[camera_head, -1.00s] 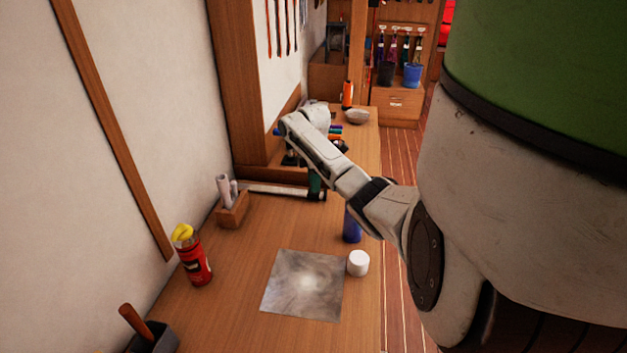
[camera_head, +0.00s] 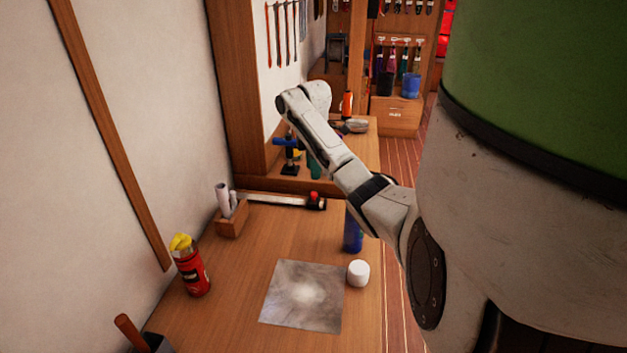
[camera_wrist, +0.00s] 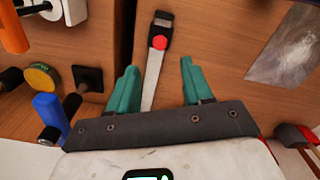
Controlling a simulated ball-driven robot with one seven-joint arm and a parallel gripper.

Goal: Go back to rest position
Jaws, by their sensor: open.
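My arm is bent over the far part of the bench in the head view. My gripper (camera_wrist: 158,68) shows in the wrist view with its two teal fingers spread apart and nothing between them. It points down over the bench, and the long metal tool with the red knob (camera_wrist: 157,42) lies below and beyond the fingers. In the head view my gripper is mostly hidden behind the arm, and only a bit of teal shows beneath it.
The bench holds a metal plate (camera_head: 301,296), a white cylinder (camera_head: 358,273), a blue can (camera_head: 353,232), a red bottle with yellow top (camera_head: 190,266) and a wooden box with rolls (camera_head: 231,215). A blue-handled tool (camera_head: 287,153) stands near my arm. A wall is left.

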